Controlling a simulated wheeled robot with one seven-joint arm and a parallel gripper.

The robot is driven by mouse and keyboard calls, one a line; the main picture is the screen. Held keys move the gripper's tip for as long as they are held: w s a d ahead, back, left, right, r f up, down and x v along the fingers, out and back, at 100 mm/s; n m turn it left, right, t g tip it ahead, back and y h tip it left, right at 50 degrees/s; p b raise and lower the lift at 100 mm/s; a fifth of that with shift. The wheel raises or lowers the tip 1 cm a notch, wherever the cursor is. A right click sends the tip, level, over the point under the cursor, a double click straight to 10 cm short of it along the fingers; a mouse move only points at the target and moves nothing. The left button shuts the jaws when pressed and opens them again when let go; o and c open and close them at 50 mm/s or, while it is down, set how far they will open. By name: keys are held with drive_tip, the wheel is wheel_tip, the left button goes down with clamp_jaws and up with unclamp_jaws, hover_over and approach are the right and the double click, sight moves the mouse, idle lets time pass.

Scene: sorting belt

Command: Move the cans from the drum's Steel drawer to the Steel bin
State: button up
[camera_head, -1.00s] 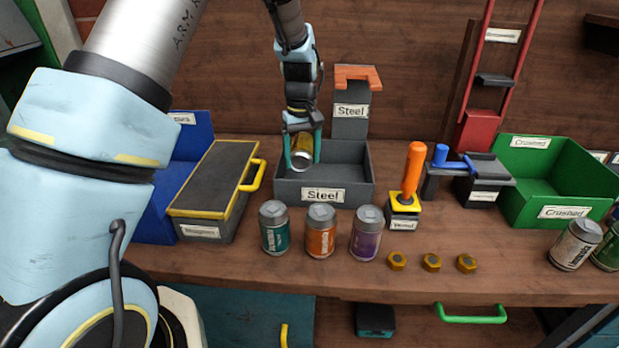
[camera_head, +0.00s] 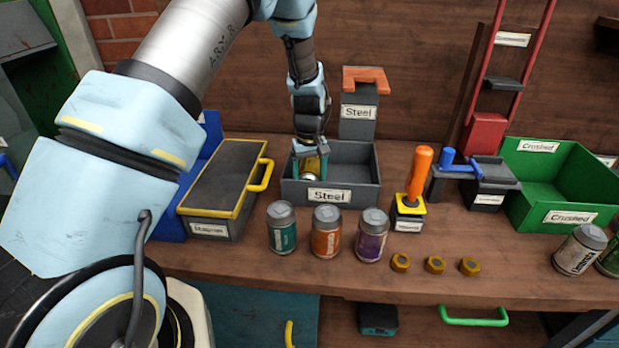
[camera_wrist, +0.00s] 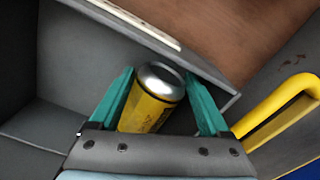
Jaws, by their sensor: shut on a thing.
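My gripper (camera_head: 310,166) is down inside the left part of the grey Steel bin (camera_head: 331,196). It is shut on a yellow can (camera_head: 311,165) with a silver top. In the wrist view the yellow can (camera_wrist: 153,100) lies between the two teal fingers (camera_wrist: 160,100), its top towards the bin's wall (camera_wrist: 180,55). I cannot tell whether the can touches the bin's floor. The rest of the bin looks empty. No drawer labelled Steel is visible.
A teal can (camera_head: 282,230), an orange can (camera_head: 326,232) and a purple can (camera_head: 371,236) stand in front of the bin. The Magnet box (camera_head: 222,180) with a yellow handle is close on the left. An orange-handled lever (camera_head: 417,175) stands right. A green Crushed bin (camera_head: 565,190) is farther right.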

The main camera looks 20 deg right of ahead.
drive_tip(key=shift+f, duration=0.4)
drive_tip(key=o, duration=1.3)
drive_tip(key=shift+r, duration=0.1)
wheel_tip(320, 180, up, 13)
drive_tip(key=b, duration=0.3)
drive_tip(key=a+r, duration=0.2)
drive_tip(key=a, duration=1.5)
drive_tip(key=s+a, duration=0.5)
drive_tip(key=a, duration=0.3)
drive_tip(key=s+a+t, duration=0.1)
drive_tip(key=s+a, duration=0.4)
drive_tip(key=a, duration=0.3)
drive_tip(key=shift+s+a+f+t, duration=0.3)
drive_tip(key=shift+s+a, duration=0.05)
drive_tip(key=shift+a, duration=0.05)
